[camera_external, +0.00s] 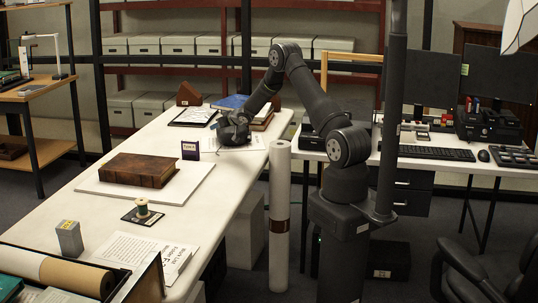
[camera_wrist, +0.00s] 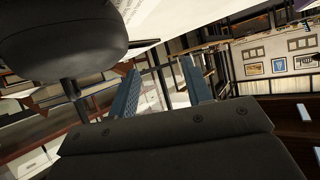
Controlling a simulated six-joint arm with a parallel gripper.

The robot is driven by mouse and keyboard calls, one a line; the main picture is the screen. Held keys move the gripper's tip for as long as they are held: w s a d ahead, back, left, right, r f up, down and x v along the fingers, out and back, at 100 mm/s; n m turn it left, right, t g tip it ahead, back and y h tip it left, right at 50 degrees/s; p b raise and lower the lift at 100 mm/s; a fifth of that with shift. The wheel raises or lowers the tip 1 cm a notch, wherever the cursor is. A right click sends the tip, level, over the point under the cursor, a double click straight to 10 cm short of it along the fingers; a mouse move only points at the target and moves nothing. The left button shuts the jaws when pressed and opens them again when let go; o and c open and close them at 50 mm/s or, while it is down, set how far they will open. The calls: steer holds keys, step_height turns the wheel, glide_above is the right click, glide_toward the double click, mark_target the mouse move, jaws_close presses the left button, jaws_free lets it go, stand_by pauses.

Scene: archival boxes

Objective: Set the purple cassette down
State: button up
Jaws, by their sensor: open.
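The purple cassette (camera_external: 190,150) is a small dark purple block with a pale label. It stands upright on the white table (camera_external: 226,180), behind the large brown book (camera_external: 138,170). My gripper (camera_external: 233,132) is low over the table, a little to the right of the cassette and apart from it in the outside view. In the wrist view my gripper (camera_wrist: 160,66) shows two blue-grey fingers spread apart, with nothing held between them. I cannot make out the cassette in the wrist view.
A printed sheet (camera_external: 251,144) lies beside my gripper. A framed sheet (camera_external: 194,117) and a blue book (camera_external: 231,102) lie farther back. A thread spool (camera_external: 142,207) and a grey box (camera_external: 69,238) stand nearer the front. A tall pale roll (camera_external: 280,215) stands beside the table's right edge.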

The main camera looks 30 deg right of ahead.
steer(key=s+a+n+g+y, duration=0.1)
steer(key=s+a+n+y, duration=0.2)
steer(key=s, duration=0.5)
steer(key=s+a+n+g+y, duration=0.1)
steer(key=s+n+y, duration=0.3)
steer(key=s, duration=0.4)
glide_toward(198, 143)
steer(key=x, duration=0.6)
steer(key=shift+a+f, duration=0.25)
steer(key=shift+f, duration=0.25)
steer(key=shift+w+d+r+x, duration=0.1)
steer(key=shift+x, duration=0.9)
steer(key=shift+w+d+r+x, duration=0.1)
steer(key=shift+w+x, duration=0.05)
steer(key=shift+x, duration=0.9)
steer(key=shift+w+r+x, duration=0.1)
steer(key=shift+x, duration=0.9)
jaws_close()
